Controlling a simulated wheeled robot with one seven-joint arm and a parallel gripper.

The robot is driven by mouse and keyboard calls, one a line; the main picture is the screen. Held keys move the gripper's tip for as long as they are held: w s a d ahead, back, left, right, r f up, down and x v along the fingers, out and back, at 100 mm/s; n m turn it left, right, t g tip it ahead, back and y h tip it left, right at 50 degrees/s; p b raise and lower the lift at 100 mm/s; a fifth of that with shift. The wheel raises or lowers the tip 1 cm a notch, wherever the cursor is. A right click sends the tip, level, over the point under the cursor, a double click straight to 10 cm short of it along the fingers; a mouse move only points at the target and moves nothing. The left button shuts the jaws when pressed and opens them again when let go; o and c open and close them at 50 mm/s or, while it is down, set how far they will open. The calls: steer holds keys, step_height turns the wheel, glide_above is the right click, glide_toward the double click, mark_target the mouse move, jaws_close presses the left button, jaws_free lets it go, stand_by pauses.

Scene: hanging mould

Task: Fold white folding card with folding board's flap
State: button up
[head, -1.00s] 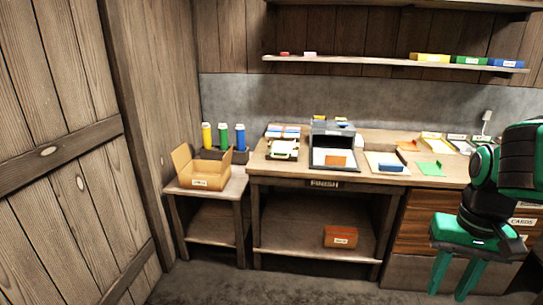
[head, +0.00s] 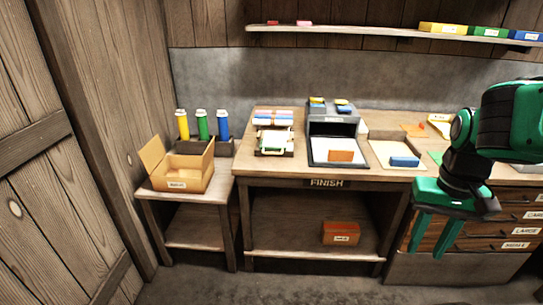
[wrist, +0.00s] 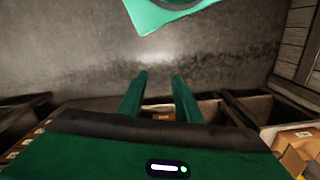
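On the FINISH bench, a dark grey board (head: 313,153) holds a white sheet (head: 322,145) with an orange block (head: 341,156) on it. To its right lies a tan board (head: 373,138) with a pale sheet (head: 385,148) and a blue block (head: 404,161). I cannot tell for sure which is the folding board, its flap or the white folding card. My gripper (head: 436,252) is open and empty, fingers pointing down, in front of the drawers and below the bench top. Its two spread fingers also show in the wrist view (wrist: 160,76).
A small holder (head: 272,146) with cards stands left of the grey board. An open cardboard box (head: 186,186) and three coloured bottles (head: 203,124) are on the side table. An orange box (head: 341,233) sits on the lower shelf. A high shelf (head: 380,32) runs along the wall.

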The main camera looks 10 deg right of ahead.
mark_target(272, 164)
steer(key=shift+a, duration=0.1)
